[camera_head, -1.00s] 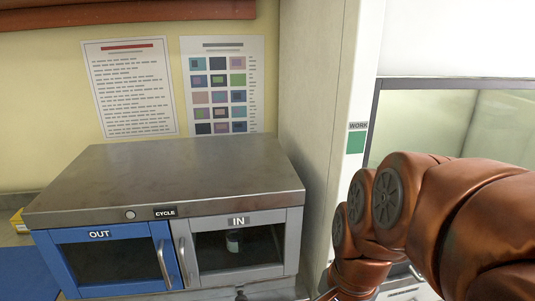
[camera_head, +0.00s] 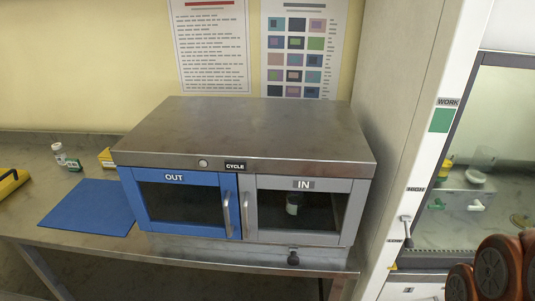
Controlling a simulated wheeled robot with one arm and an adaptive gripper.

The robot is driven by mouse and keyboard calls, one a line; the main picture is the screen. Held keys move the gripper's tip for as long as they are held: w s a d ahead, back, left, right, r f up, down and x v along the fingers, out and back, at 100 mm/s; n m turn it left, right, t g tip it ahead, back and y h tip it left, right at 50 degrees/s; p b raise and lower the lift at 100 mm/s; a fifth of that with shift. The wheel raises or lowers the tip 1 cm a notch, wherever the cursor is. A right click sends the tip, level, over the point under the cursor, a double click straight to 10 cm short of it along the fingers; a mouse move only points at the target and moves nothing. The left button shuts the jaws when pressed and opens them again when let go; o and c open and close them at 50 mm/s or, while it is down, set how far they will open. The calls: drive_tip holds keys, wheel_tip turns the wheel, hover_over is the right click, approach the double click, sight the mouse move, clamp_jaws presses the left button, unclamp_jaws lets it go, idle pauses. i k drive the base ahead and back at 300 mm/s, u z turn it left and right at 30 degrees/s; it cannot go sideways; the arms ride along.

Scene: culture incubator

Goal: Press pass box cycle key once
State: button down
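The pass box (camera_head: 245,130) is a steel box on the bench, with a blue OUT door (camera_head: 187,207) on the left and a grey IN door (camera_head: 299,210) on the right. Both doors look shut. The round cycle key (camera_head: 203,163) is on the front top edge, just left of the CYCLE label (camera_head: 235,167). A small bottle (camera_head: 292,205) shows behind the IN door's window. Only copper-coloured links of my arm show at the lower right. My gripper is out of the picture, and nothing touches the key.
A blue mat (camera_head: 88,207), small bottles (camera_head: 66,157) and a yellow item (camera_head: 105,157) lie on the bench (camera_head: 40,185) at left. The WORK cabinet (camera_head: 440,130) stands at right. A dark knob (camera_head: 293,258) sits below the IN door. Space before the pass box looks clear.

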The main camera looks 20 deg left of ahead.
sight(229, 165)
drive_tip(key=u, duration=1.3)
